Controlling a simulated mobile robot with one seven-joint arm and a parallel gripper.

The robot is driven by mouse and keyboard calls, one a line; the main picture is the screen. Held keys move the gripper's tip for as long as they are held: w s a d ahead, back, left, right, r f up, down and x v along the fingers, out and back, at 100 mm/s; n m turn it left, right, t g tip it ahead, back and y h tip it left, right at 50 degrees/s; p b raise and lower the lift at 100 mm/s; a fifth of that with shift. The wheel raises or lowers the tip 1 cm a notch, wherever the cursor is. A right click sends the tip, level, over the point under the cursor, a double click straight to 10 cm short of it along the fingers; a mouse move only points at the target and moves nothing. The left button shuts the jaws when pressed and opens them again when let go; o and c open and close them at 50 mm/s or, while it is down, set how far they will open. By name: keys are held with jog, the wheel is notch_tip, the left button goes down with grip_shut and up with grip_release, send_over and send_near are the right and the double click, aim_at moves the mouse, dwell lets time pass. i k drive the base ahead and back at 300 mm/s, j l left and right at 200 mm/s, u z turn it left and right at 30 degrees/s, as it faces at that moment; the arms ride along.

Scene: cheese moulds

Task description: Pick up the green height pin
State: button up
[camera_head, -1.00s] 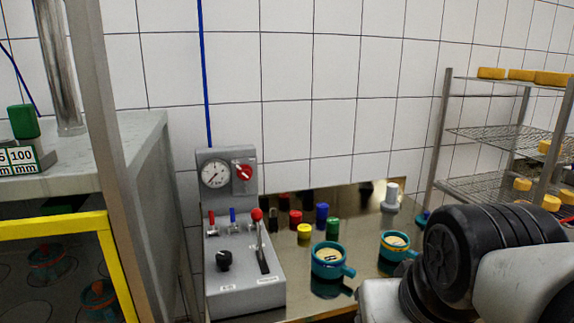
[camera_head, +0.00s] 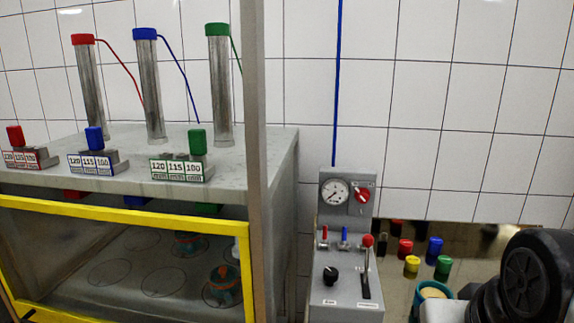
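A green pin (camera_head: 197,142) stands upright on a stepped block (camera_head: 178,171) on top of the grey cabinet, at the 100 end of its green-edged 120, 115, 100 label. Similar blocks to the left carry a blue pin (camera_head: 94,138) and a red pin (camera_head: 15,136). Behind the green pin stands a clear column with a green cap (camera_head: 217,30). Part of my arm shows at the lower right, well away from the green pin; my gripper's fingers are not in view.
A yellow-framed opening (camera_head: 120,216) is below the cabinet top (camera_head: 272,145). A grey post (camera_head: 253,150) rises in front. A control box (camera_head: 345,290) with gauge and lever stands to the right. Small coloured cylinders, one green (camera_head: 443,267), stand on the metal table.

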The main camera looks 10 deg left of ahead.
aim_at(197, 142)
jog(key=u, duration=1.4)
